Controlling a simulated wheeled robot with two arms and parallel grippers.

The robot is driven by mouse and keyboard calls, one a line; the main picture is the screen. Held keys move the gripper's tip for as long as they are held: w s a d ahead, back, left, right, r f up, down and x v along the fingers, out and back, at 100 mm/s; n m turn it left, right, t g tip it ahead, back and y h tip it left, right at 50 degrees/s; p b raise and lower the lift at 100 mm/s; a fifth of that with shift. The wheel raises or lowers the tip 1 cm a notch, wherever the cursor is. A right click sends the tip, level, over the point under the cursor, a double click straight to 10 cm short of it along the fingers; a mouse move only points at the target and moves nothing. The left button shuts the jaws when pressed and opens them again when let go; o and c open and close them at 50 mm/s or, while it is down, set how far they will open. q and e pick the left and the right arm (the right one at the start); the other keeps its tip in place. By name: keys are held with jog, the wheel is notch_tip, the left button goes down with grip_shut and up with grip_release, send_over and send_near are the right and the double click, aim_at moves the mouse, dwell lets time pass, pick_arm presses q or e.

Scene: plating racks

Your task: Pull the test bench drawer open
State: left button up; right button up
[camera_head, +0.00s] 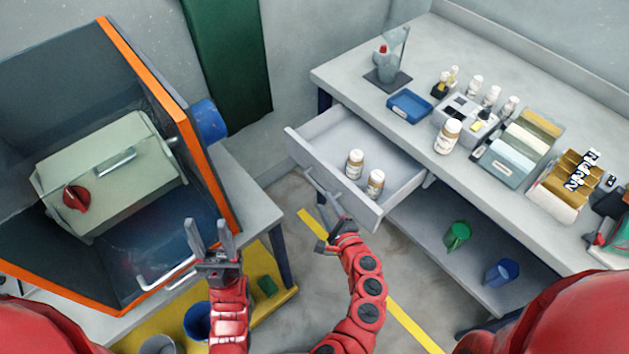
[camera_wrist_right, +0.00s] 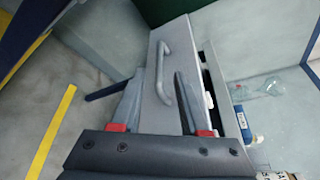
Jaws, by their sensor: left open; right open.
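The test bench drawer (camera_head: 300,135) stands pulled out from under the bench top, with two brown-labelled white-capped bottles (camera_head: 355,164) inside. Its grey bar handle (camera_wrist_right: 163,72) is on the drawer front in the right wrist view. My right gripper (camera_head: 327,203) is open at the drawer front. In the right wrist view its fingers (camera_wrist_right: 158,85) are spread to either side of the handle's lower part; I cannot tell whether they touch it. My left gripper (camera_head: 209,225) is open and empty, pointing up in front of the orange-edged hood, away from the drawer.
The bench top (camera_head: 350,72) holds a blue tray (camera_head: 409,106), several bottles and file boxes. A green cup (camera_head: 457,235) and blue cup (camera_head: 501,271) are on the lower shelf. The orange-edged hood (camera_head: 165,100) stands left. Floor with a yellow line (camera_head: 412,325) lies between.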

aim_at(314, 183)
jog(key=x, duration=0.9)
jog(key=shift+w+f, duration=0.2)
jog(key=shift+w, duration=0.15)
grip_shut()
jog(key=shift+a, duration=0.1)
dwell(0.9)
